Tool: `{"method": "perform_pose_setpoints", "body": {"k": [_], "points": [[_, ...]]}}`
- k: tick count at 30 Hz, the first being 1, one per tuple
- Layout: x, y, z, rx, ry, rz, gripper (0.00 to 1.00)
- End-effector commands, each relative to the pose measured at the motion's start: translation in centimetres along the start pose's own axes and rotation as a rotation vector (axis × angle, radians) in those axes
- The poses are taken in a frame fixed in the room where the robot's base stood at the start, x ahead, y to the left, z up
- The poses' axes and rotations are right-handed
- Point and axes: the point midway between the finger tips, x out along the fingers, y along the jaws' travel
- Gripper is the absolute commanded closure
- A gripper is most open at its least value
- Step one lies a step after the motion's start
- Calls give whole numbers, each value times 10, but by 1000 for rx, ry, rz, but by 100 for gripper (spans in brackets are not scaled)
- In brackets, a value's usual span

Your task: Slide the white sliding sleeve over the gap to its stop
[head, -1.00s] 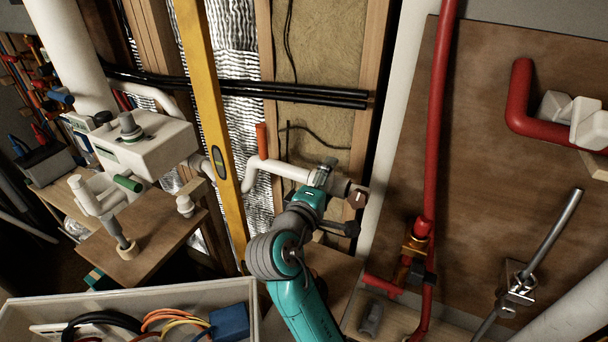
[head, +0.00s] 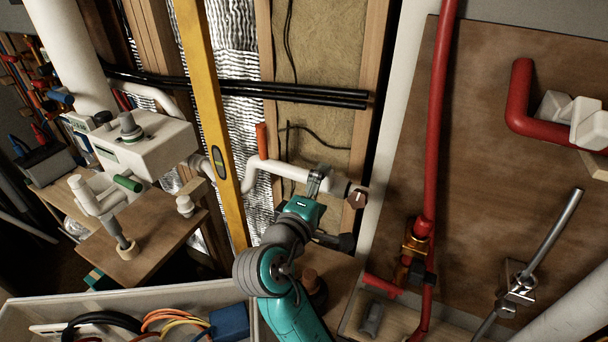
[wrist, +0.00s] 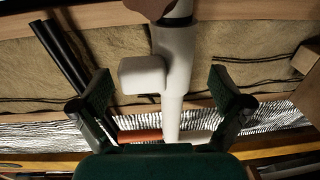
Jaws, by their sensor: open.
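The white sleeve (wrist: 178,62) is the wider part of a white pipe in the wrist view, with a white block (wrist: 142,75) on its left side. The narrower white pipe (wrist: 172,118) continues below it, and a dark band (wrist: 179,20) shows above. My gripper (wrist: 160,88) is open, its fingers apart on either side of the pipe and block, with free space on both sides. In the head view the gripper (head: 332,210) is at the right end of the white pipe (head: 282,170); the sleeve's end (head: 338,186) shows partly there. I cannot make out the gap or stop clearly.
A brown hexagonal fitting (head: 356,198) sits right of the sleeve. Black pipes (head: 300,95) cross above. A bin of cables (head: 60,310) is at lower left.

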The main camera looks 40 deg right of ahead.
Motion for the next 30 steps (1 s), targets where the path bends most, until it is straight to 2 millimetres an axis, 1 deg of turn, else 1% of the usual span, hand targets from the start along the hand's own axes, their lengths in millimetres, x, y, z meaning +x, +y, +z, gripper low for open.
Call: {"method": "perform_pose_setpoints", "body": {"k": [6,15,27,30], "points": [[-16,0,0,1,2,0,0],[-34,0,0,0,1,0,0],[-38,0,0,0,0,1,0],[-41,0,0,0,2,1,0]]}}
